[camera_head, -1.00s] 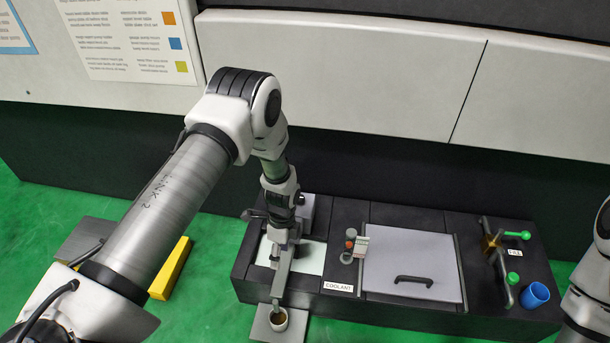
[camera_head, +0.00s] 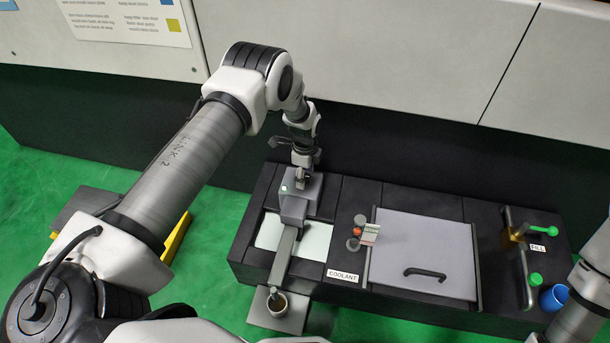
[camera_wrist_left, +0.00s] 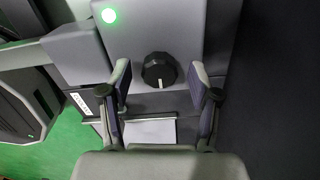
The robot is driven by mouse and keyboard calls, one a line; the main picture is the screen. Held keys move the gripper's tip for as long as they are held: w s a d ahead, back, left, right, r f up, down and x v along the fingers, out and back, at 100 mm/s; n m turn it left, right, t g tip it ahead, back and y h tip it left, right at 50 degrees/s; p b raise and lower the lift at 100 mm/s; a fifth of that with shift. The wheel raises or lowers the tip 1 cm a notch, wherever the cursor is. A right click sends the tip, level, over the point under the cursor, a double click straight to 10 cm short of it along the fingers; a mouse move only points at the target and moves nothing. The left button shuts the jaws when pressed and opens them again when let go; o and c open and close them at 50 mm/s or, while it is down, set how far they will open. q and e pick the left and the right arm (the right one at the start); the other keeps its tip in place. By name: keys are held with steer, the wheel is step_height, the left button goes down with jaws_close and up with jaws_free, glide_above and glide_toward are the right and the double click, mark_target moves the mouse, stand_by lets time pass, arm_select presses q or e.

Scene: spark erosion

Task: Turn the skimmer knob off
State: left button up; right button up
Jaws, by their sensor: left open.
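The skimmer is a grey box (camera_head: 297,208) with a lit green lamp, at the left end of the black tank unit in the head view. In the left wrist view the skimmer knob (camera_wrist_left: 159,66) is round and black, with a white mark pointing toward the bottom of the picture. The green lamp (camera_wrist_left: 108,15) glows on the same grey face. My left gripper (camera_wrist_left: 160,74) is open, with a finger on each side of the knob and gaps between. In the head view my left gripper (camera_head: 302,181) is over the box and hides the knob.
A grey arm leads from the skimmer to a cup (camera_head: 277,305) on a plate. To the right are the lid (camera_head: 425,245) with its black handle, the coolant label (camera_head: 343,276), green-handled valves (camera_head: 540,231) and a blue cup (camera_head: 553,297). A machine wall stands behind.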

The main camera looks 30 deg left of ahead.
arm_select(q)
steer(key=shift+c, duration=0.3)
steer(key=c, duration=1.1)
steer(key=shift+n, duration=0.4)
steer(key=n, duration=0.3)
steer(key=shift+n, duration=0.3)
steer(key=n, duration=1.3)
steer(key=shift+n, duration=0.3)
